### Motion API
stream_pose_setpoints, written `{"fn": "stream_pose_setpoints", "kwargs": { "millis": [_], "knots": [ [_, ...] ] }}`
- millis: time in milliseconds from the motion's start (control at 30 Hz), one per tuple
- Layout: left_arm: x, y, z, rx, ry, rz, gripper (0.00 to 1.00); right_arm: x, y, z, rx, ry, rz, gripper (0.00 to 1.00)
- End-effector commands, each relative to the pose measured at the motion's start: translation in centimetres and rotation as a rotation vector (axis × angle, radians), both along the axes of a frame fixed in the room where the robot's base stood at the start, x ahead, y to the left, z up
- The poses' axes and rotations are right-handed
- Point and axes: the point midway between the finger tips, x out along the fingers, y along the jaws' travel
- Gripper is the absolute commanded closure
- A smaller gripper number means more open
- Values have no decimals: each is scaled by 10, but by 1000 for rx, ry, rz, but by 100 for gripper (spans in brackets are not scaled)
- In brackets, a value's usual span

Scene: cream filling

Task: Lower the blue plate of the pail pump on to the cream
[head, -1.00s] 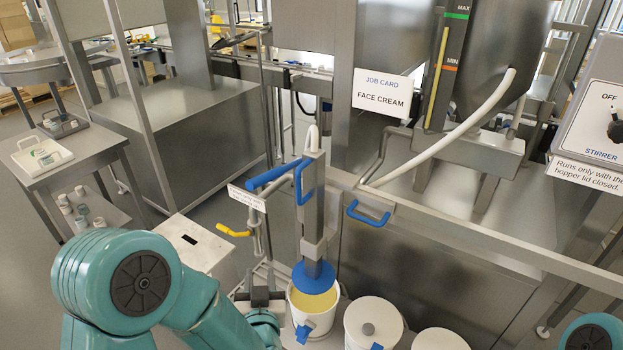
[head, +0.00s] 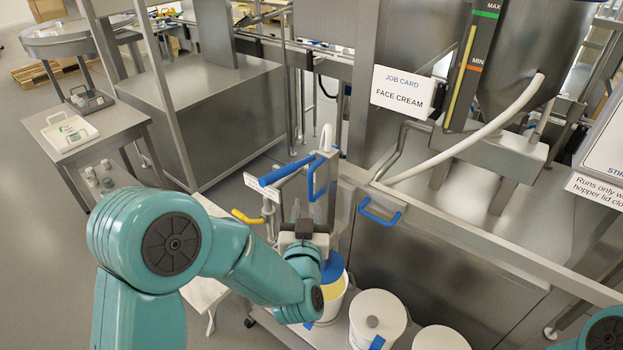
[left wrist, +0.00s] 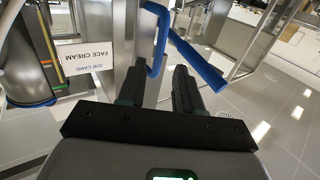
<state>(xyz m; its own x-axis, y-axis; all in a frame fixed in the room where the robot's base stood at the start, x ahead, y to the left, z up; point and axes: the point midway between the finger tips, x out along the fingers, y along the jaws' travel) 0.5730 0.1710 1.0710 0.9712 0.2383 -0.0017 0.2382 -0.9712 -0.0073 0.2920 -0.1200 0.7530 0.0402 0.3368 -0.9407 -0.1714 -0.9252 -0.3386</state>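The blue plate (head: 333,265) of the pail pump is at the mouth of the white pail (head: 338,307), over the yellow cream (head: 331,288). My left arm hides part of both, so I cannot tell whether they touch. The pump's grey column (head: 327,205) rises above, with a long blue bar (head: 286,170) and a blue loop handle (head: 311,180). My left gripper (head: 303,213) is below these handles. In the left wrist view its fingers (left wrist: 160,88) are apart and empty, with the blue bar (left wrist: 198,62) and loop handle (left wrist: 156,38) beyond the tips.
White lidded pails (head: 378,318) stand right of the open one. A steel rail with a blue handle (head: 379,212) runs behind them. A yellow handle (head: 247,217) is left of the pump. A job card (head: 402,92) hangs behind. Open floor lies at the left.

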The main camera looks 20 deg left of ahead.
Motion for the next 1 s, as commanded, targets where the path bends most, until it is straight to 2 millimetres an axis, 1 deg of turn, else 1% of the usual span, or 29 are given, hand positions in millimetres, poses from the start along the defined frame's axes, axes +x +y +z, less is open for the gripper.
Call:
{"fn": "stream_pose_setpoints", "kwargs": {
  "millis": [33,200,367,500,767,800,900,1000],
  "knots": [
    [12,4,4,-1,0,4,66,0,0,9,0,0,0,57],
    [49,11,3,0,1,2,66,0,0,20,0,0,0,57],
    [72,16,2,0,0,1,66,0,0,26,0,0,0,57],
    [81,17,0,0,1,-1,66,0,0,28,0,0,0,57],
    [83,18,0,0,1,-1,66,0,0,28,0,0,0,57],
    [83,18,0,0,1,-1,72,0,0,28,0,0,0,57],
    [83,18,0,0,1,-1,100,0,0,28,0,0,0,57],
    [83,18,0,0,1,-1,100,0,0,28,0,0,0,57]
  ]
}}
